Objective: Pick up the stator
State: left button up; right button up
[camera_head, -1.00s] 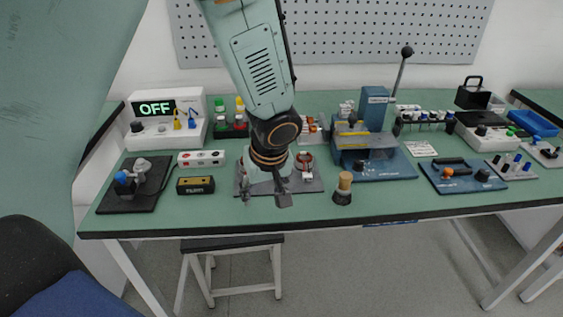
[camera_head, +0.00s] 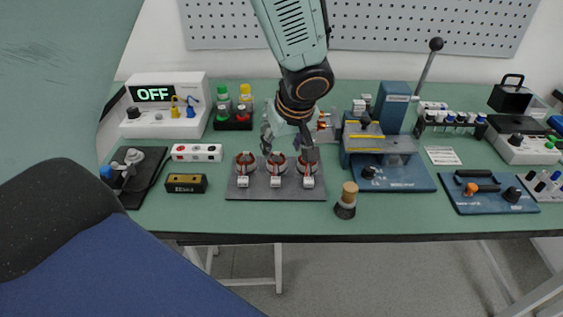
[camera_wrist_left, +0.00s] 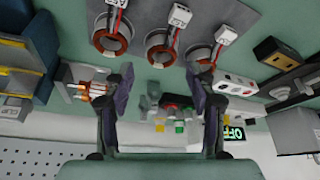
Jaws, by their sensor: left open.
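Three stators with copper-coloured windings, red leads and white connectors stand in a row on a dark grey plate (camera_head: 240,190): the left stator (camera_head: 245,163), the middle stator (camera_head: 276,166) and the right stator (camera_head: 307,167). My left gripper (camera_head: 288,148) is open and empty, just behind and above the row; one finger partly covers the right stator. In the left wrist view the gripper (camera_wrist_left: 160,88) shows two spread fingers with nothing between them. The right stator (camera_wrist_left: 112,35), middle stator (camera_wrist_left: 160,46) and left stator (camera_wrist_left: 204,52) lie near its top edge, beyond the fingertips. My right gripper is out of view.
A cork-topped dark bottle (camera_head: 346,200) stands right of the plate, near the table's front edge. A blue press (camera_head: 390,150) with a tall lever is behind it. A yellow-black box (camera_head: 186,184) is left of the plate.

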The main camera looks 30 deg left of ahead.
aim_at(277, 159)
pick_arm(q)
jog(key=shift+w+a+f, duration=0.1)
jog(key=shift+w+f, duration=0.1)
jog(key=shift+f, duration=0.5)
jog(key=x, duration=0.1)
jog(key=b+x, duration=0.1)
jog(key=x, duration=0.2)
jog(key=shift+s+a+f, duration=0.2)
jog(key=shift+a+f, duration=0.05)
jog(key=shift+a, duration=0.1)
jog(key=shift+w+f+b, duration=0.3)
jog(key=shift+w+f, duration=0.05)
jog(key=shift+f, duration=0.05)
jog(key=shift+s+a+r, duration=0.15)
jog(key=shift+s, duration=0.1)
jog(key=shift+c, duration=1.3)
jog(key=shift+w, duration=0.15)
jog(key=shift+c, duration=1.4)
jog(key=c, duration=0.5)
